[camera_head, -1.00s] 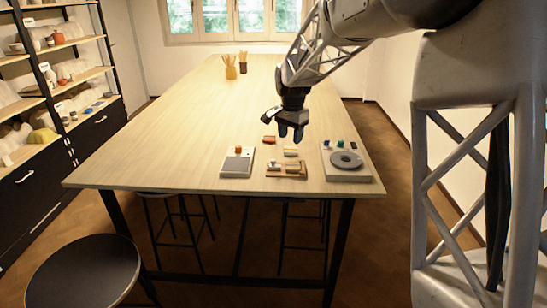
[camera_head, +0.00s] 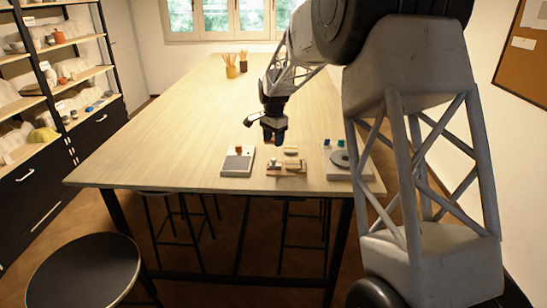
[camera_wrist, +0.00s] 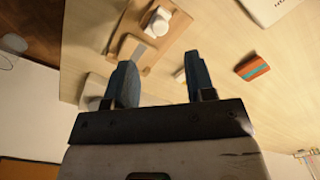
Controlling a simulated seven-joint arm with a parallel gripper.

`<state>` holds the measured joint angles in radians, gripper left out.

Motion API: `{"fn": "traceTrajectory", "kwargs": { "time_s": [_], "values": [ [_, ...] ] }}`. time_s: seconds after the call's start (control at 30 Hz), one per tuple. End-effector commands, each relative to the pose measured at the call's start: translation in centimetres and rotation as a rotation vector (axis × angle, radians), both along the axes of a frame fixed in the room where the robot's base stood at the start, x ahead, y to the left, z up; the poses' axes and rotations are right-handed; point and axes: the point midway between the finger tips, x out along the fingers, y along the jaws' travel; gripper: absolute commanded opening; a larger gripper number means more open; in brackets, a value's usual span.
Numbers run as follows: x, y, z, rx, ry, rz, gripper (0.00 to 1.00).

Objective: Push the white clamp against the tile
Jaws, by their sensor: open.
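The wooden board (camera_head: 287,172) lies near the table's front edge. It also shows at the top of the wrist view (camera_wrist: 116,69). On it, a small white block with a rounded top (camera_wrist: 159,22) appears to be the clamp. A pale flat piece with a grey band (camera_wrist: 130,48), apparently the tile, lies beside it; a gap seems to separate them. My gripper (camera_head: 274,138) hangs above the table just behind the board and left of its middle. Its two blue fingers (camera_wrist: 163,85) are apart with nothing between them that I can see holding.
A cream block (camera_head: 291,150) lies behind the board. An orange and teal block (camera_wrist: 251,68) lies on the table. A grey-topped slab (camera_head: 238,162) stands left of the board, a turntable (camera_head: 342,159) right.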

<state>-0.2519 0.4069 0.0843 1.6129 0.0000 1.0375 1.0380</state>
Motion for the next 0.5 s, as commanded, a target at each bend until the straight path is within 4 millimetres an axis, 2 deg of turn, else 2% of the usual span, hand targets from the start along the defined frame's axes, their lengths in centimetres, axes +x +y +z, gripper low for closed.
{"fn": "traceTrajectory", "kwargs": {
  "time_s": [0.27, 0.5],
  "values": [
    [0.0, 0.0, -1.0, 0.0, 0.001, 0.0, 0.5],
    [0.0, 0.0, -3.5, 0.0, 0.001, 0.0, 0.5]
  ]
}}
